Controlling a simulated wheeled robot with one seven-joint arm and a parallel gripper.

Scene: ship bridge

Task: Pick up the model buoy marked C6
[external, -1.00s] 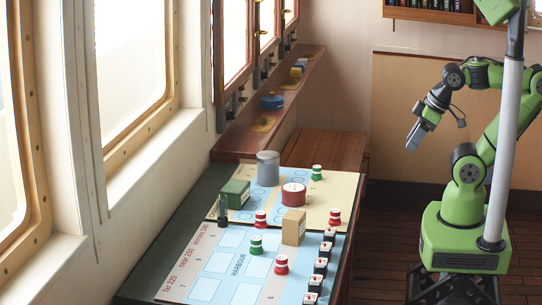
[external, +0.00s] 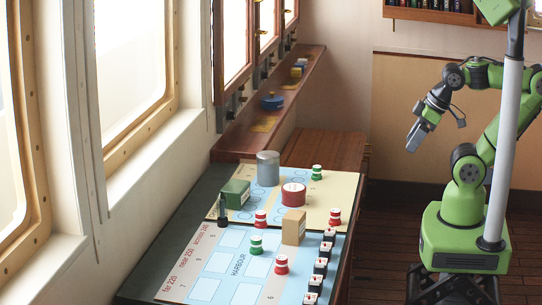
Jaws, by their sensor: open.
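Several small model buoys stand on the chart boards. A green one (external: 316,172) is at the far edge and a green one (external: 256,245) is near the middle. Red ones stand at the right edge (external: 335,217), left of the tan block (external: 260,219) and near the front (external: 281,265). Their markings are too small to read, so I cannot tell which is C6. My gripper (external: 413,145) is open and empty, pointing down to the right of the table, well apart from every buoy.
Windows line the left. Floor is clear between table and my base.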

